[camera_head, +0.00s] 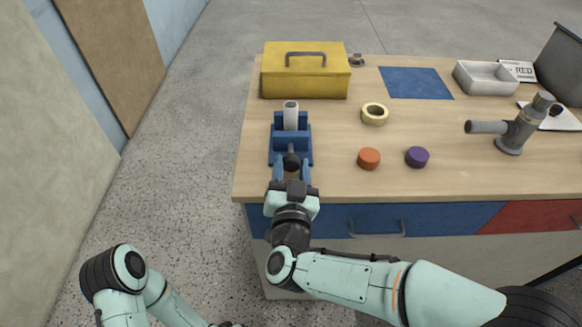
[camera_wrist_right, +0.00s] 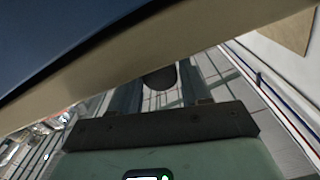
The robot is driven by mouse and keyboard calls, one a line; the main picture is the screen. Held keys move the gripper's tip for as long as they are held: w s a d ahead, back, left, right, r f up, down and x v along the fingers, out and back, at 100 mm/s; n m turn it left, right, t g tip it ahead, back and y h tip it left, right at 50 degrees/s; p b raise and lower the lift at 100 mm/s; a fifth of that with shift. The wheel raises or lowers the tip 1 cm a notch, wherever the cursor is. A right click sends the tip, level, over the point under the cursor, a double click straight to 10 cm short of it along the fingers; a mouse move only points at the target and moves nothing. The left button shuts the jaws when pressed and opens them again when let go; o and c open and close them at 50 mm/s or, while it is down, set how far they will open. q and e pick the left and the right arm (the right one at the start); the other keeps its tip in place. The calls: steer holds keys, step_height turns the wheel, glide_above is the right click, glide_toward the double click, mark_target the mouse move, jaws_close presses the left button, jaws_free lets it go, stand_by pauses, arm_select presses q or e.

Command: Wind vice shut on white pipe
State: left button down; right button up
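The blue vice (camera_head: 290,142) stands at the left front of the wooden workbench. The white pipe (camera_head: 290,116) stands upright between its jaws; I cannot tell whether both jaws touch it. The vice's dark round handle knob (camera_head: 291,161) points toward me. My right gripper (camera_head: 292,172) is at the vice's front, with one finger on each side of the knob. In the right wrist view the fingers (camera_wrist_right: 159,90) are apart, with the dark knob (camera_wrist_right: 160,78) between them and narrow gaps beside it. My left arm shows at lower left; its gripper is out of view.
On the workbench (camera_head: 330,180) are a yellow toolbox (camera_head: 305,80), a tape roll (camera_head: 374,114), an orange cap (camera_head: 369,158), a purple cap (camera_head: 417,157), a blue mat (camera_head: 415,83), a white tray (camera_head: 486,78) and a grey pipe fitting (camera_head: 514,132). Drawers (camera_head: 380,219) face me.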

steer(key=c, duration=0.6)
arm_select(q)
steer(key=shift+w+f, duration=0.1)
